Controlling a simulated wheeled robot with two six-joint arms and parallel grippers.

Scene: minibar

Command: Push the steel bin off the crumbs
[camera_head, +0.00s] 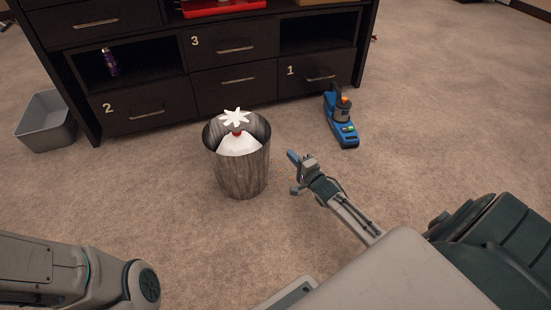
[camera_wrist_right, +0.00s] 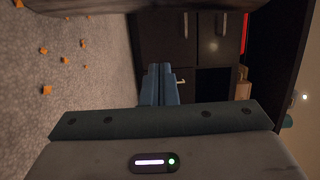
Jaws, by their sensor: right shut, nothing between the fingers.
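The steel bin (camera_head: 242,175) stands upright on the carpet in front of the dark cabinet, with a white bag-like item and a white star-shaped piece in its mouth. My right gripper (camera_head: 293,157) is just right of the bin, low over the carpet, with a small gap showing. Its blue fingers (camera_wrist_right: 158,72) are shut and empty in the right wrist view. Several orange crumbs (camera_wrist_right: 46,90) lie on the carpet at the left of that view.
A blue vacuum-like device (camera_head: 341,121) stands on the carpet behind and right of my right gripper. The dark cabinet (camera_head: 222,90) with numbered drawers closes off the back. A grey open tub (camera_head: 47,122) sits at far left. Carpet left of the bin is clear.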

